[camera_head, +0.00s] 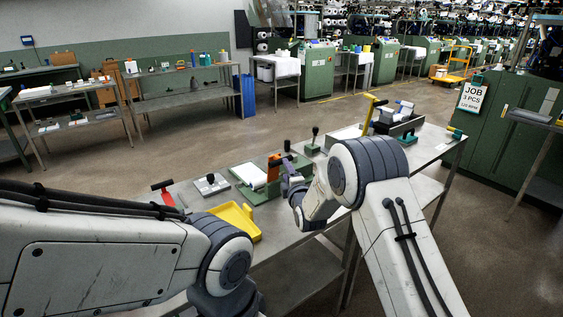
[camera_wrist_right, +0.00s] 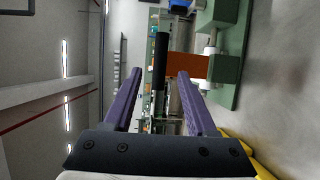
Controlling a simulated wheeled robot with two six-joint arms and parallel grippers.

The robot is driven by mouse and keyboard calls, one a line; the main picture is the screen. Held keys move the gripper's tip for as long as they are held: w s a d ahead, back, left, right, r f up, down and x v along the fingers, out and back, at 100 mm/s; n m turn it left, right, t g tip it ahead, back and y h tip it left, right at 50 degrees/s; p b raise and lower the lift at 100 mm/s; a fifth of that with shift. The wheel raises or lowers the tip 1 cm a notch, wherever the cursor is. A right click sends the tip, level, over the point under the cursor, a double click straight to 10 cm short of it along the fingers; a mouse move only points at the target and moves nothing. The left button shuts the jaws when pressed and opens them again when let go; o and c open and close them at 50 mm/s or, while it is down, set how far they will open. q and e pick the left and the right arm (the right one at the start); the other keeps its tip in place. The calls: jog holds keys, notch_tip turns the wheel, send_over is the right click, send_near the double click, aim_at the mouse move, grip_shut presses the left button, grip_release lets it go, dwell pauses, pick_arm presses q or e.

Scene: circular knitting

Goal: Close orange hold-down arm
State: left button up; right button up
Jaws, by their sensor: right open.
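The orange hold-down arm (camera_head: 274,161) stands raised at the far end of a green fixture (camera_head: 263,193) on the grey table, with a white pad (camera_head: 249,175) beside it. In the right wrist view the orange arm (camera_wrist_right: 188,66) runs from the green fixture (camera_wrist_right: 228,75) to a black handle (camera_wrist_right: 160,65). My right gripper (camera_head: 289,182) is at the fixture's right side. Its purple fingers (camera_wrist_right: 158,88) are open, with the handle showing in the gap between them; no contact is visible. My left arm enters from the left; its gripper is not visible.
A yellow tray (camera_head: 240,222), a red-handled tool (camera_head: 163,190) and a metal plate with a knob (camera_head: 211,184) are left of the fixture. A black-knobbed lever (camera_head: 313,142) and a yellow-topped post (camera_head: 371,112) stand farther right.

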aim_at(281, 162)
jog(key=p+x, duration=0.1)
jog(key=x, duration=0.6)
jog(key=shift+w+a, duration=0.1)
jog(key=shift+w, duration=0.2)
grip_shut()
jog(key=shift+f, duration=0.1)
